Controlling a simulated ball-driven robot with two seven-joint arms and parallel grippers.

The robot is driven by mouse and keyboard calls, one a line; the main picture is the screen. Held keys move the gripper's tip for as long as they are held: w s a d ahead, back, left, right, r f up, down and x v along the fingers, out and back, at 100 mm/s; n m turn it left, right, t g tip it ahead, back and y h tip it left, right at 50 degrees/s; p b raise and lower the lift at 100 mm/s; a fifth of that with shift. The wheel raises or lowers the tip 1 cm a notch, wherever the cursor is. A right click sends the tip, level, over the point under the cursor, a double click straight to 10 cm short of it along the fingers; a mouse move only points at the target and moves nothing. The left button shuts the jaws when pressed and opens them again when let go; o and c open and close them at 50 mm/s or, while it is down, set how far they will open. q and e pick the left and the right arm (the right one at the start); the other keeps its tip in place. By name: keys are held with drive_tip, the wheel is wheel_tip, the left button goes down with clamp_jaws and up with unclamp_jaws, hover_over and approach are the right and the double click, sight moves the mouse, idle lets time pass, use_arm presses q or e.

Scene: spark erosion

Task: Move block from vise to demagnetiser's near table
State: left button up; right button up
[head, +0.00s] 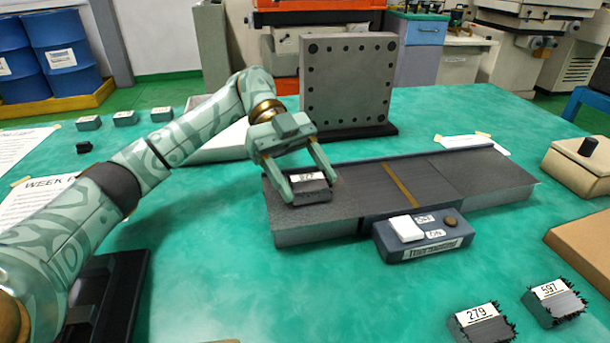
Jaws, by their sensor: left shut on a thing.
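My left gripper (308,183) is shut on a dark block (311,192) with a white number label, its fingers on either side. The block is at the left end of the demagnetiser (395,194), on or just above its grey left table (315,220); I cannot tell if it touches. The label's number is too small to read surely. The demagnetiser's control box (424,240) has a white switch and a brown knob. A black fixture (105,300), perhaps the vise, is partly hidden behind my left arm. My right gripper is not in view.
Blocks labelled 279 (481,324) and 597 (555,303) with dark bristly edges lie at the front right. An upright plate with holes (347,85) stands behind the demagnetiser. A tan box (580,167) is at the right. Several small blocks (125,118) lie at the back left.

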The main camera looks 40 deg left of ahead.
sight(285, 170)
use_arm(q)
drive_tip(key=o, duration=1.4)
drive_tip(key=shift+f, duration=0.1)
drive_tip(key=shift+c, duration=0.2)
drive_tip(key=p+v, duration=0.1)
drive_tip(key=v, duration=0.6)
drive_tip(key=shift+r, duration=0.25)
drive_tip(key=shift+b+v, duration=0.45)
drive_tip(key=shift+v, duration=2)
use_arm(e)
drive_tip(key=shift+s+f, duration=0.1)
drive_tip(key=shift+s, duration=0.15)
use_arm(q)
drive_tip(key=shift+a+f, duration=0.1)
drive_tip(key=shift+f, duration=0.05)
